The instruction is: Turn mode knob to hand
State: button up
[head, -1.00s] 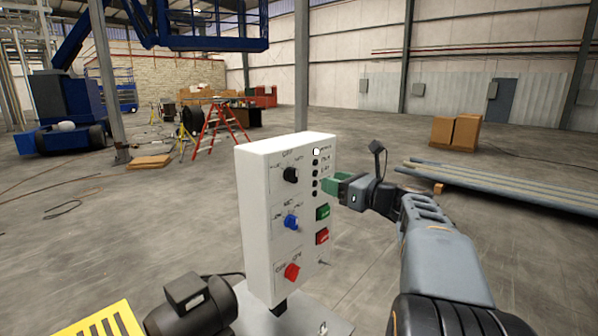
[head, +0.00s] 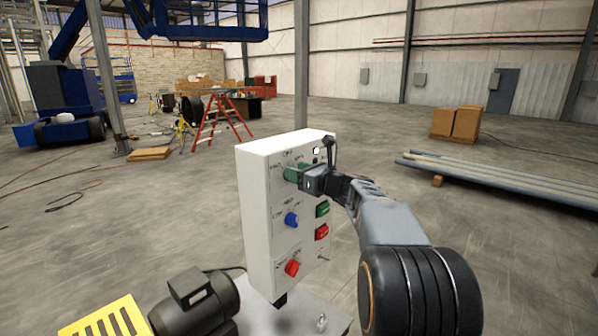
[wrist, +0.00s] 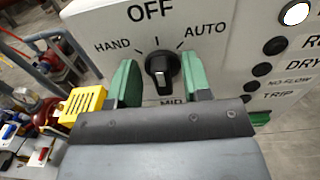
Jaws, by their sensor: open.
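The mode knob (wrist: 162,70) is black with a white pointer line. It sits on the white control panel (head: 257,200) under the labels HAND, OFF and AUTO, and its pointer looks roughly upright, toward OFF. My gripper (wrist: 160,84) is open, with one green finger on each side of the knob. The fingers look apart from the knob, with the right finger nearer to it. In the head view my gripper (head: 291,174) covers the knob.
Below are a blue knob (head: 291,219), a red knob (head: 292,267), a green button (head: 322,209) and a red button (head: 321,232). Indicator lamps line the panel's right side. A dark motor (head: 195,300) and yellow grating (head: 105,318) lie at lower left.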

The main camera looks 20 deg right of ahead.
grip_shut()
dwell(0.3)
jog(key=shift+f+b, duration=0.1)
jog(key=shift+b, duration=0.25)
jog(key=shift+s+a+f+n+b, duration=0.1)
jog(key=shift+a+n+b, duration=0.1)
jog(key=shift+n+b, duration=1.4)
jog(key=shift+s+a+f+n+b, duration=0.1)
jog(key=shift+a+n+b, duration=0.05)
jog(key=shift+n+b, duration=1.45)
jog(key=shift+s+a+n+b, duration=0.1)
jog(key=shift+a+n+b, duration=0.1)
jog(key=shift+n+b, duration=1.4)
jog(key=shift+b, duration=0.35)
